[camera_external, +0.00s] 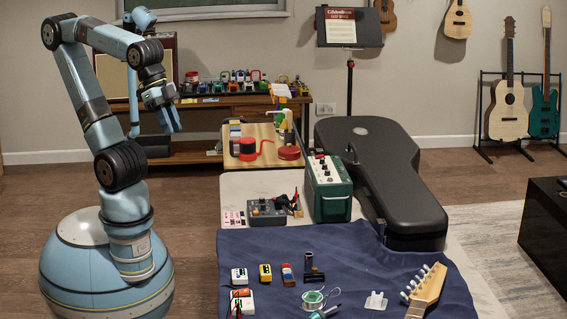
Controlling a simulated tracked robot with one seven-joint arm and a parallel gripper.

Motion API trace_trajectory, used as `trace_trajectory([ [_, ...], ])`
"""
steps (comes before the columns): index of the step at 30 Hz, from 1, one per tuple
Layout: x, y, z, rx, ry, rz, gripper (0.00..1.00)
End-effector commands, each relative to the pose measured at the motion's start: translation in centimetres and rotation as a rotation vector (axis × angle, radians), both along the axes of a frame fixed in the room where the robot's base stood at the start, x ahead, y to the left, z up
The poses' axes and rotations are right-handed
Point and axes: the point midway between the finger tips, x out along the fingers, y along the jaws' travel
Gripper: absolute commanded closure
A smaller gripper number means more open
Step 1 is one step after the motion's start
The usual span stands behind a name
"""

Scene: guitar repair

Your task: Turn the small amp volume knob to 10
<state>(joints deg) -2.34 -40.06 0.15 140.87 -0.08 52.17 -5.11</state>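My gripper (172,122) hangs from my raised arm at the left, pointing down. It is well to the left of the amp and above its top, touching nothing. The fingers look slightly apart with nothing between them.
A black guitar case (375,165) lies right behind the amp. A grey pedal unit (266,212) sits left of it. A wooden tray (262,155) with tape and bottles is behind. The blue cloth (270,250) holds small pedals, solder and a guitar headstock (428,290) in front.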

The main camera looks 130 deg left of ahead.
Motion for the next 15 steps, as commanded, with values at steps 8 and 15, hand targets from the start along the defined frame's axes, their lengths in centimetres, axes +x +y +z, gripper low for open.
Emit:
trace_trajectory([
  [8, 6.2, 5.6, 2.1, -0.156, 0.065, 0.462, 0.55],
  [15, 11.1, 12.4, 2.7, -0.285, 0.102, 0.887, 0.55],
])
